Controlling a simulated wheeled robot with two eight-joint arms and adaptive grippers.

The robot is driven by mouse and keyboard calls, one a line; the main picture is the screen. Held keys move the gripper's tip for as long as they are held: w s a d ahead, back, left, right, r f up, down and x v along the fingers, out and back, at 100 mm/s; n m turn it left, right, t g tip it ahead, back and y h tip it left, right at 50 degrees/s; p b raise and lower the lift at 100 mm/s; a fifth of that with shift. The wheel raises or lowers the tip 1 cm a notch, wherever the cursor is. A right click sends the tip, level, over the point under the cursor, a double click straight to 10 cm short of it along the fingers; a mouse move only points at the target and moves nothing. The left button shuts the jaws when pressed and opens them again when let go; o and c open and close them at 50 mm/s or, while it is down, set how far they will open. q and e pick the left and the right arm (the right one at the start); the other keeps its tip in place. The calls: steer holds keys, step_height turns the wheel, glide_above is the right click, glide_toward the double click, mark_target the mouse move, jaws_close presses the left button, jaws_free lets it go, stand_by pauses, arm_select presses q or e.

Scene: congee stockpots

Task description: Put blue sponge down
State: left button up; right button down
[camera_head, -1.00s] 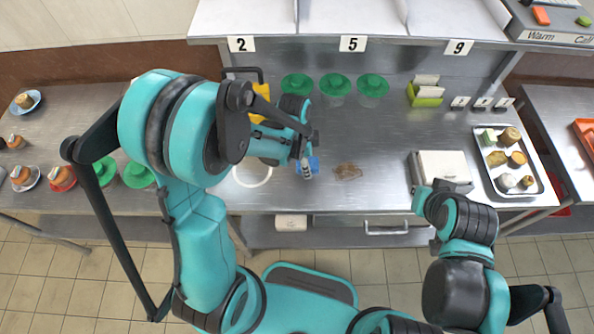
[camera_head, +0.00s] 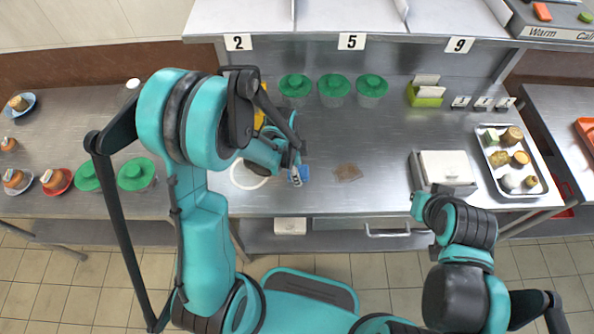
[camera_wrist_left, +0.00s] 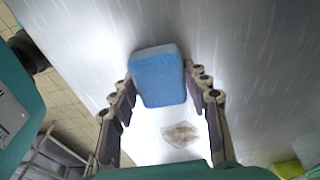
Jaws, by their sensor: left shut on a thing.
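The blue sponge (camera_wrist_left: 158,76) is between the fingertips of my left gripper (camera_wrist_left: 164,88) in the left wrist view, pale on its far side. My left gripper is shut on it. In the head view my left gripper (camera_head: 294,168) is over the front of the steel counter (camera_head: 395,150), with the sponge (camera_head: 304,174) partly hidden by it. Whether the sponge touches the counter is unclear. A brown smear (camera_head: 347,173) lies on the counter just right of the sponge; it also shows in the left wrist view (camera_wrist_left: 181,134).
A white round plate (camera_head: 243,184) is partly hidden left of my gripper. Several green-lidded tubs (camera_head: 333,88) stand at the back. A white-topped box (camera_head: 446,168) and a tray of food (camera_head: 541,187) are on the right. Counter between smear and box is clear.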

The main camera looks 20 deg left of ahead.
arm_select(q)
steer(key=o, duration=1.1)
steer(key=shift+s+f, duration=0.1)
steer(key=shift+o, duration=0.6)
steer(key=shift+r+p, duration=0.25)
steer(key=shift+p, duration=0.1)
steer(key=s+a+r+n+t+p, duration=0.1)
steer(key=s+r+n+t, duration=0.1)
steer(key=r+n, duration=0.3)
steer(key=s+a+r+n+t+y+p, duration=0.1)
steer(key=s+r+n, duration=0.3)
steer(key=r, duration=0.7)
steer(key=s+a+r+n+t+p, duration=0.2)
steer(key=s+r+n+t, duration=0.1)
steer(key=r, duration=0.5)
steer(key=s+n, duration=0.1)
steer(key=n, duration=0.1)
steer(key=shift+a+n+t+y, duration=0.25)
steer(key=shift+n+t+y, duration=0.15)
